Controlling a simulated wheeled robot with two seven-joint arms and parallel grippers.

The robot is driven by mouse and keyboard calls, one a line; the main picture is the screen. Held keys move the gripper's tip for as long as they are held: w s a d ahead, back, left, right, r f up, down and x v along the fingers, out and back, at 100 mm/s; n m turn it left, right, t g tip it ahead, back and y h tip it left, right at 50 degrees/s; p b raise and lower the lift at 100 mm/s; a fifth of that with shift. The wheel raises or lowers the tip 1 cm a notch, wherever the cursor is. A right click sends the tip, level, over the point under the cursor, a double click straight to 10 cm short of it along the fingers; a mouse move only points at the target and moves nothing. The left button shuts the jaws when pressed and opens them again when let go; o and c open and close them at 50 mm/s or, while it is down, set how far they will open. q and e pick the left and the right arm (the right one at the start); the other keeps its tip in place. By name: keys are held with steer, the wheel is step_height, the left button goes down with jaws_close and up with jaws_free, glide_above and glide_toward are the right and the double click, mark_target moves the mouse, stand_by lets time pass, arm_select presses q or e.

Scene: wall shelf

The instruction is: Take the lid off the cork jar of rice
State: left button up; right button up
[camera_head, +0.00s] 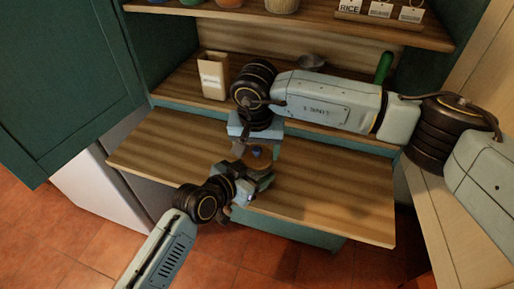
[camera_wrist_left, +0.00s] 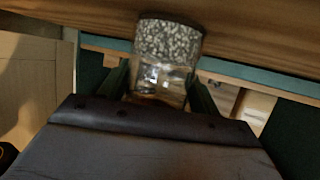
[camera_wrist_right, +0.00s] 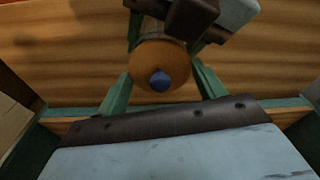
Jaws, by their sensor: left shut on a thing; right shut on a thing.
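The cork jar (camera_wrist_left: 170,40) is clear glass with a speckled filling in the left wrist view. My left gripper (camera_wrist_left: 160,88) is shut on its glass body, a finger on each side. The round brown cork lid (camera_wrist_right: 173,58) has a blue knob (camera_wrist_right: 160,81) and shows between the fingers of my right gripper (camera_wrist_right: 163,84), which is shut on it. In the head view the lid (camera_head: 258,162) is over the wooden counter, between my right gripper (camera_head: 255,148) above and my left gripper (camera_head: 245,187) in front. I cannot tell whether lid and jar are apart.
The wooden counter (camera_head: 330,205) is clear around the grippers. A tan box (camera_head: 213,76), a grey bowl (camera_head: 312,61) and a green bottle (camera_head: 384,66) stand on the shelf behind. A rack with a RICE label (camera_head: 349,8) is on the upper shelf. A green cabinet door (camera_head: 60,90) is at left.

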mark_target(257, 149)
steer(key=shift+c, duration=1.3)
steer(key=shift+r, duration=0.2)
steer(key=shift+r, duration=0.95)
steer(key=shift+r, duration=2.05)
arm_select(q)
steer(key=o, duration=1.5)
steer(key=shift+c, duration=0.2)
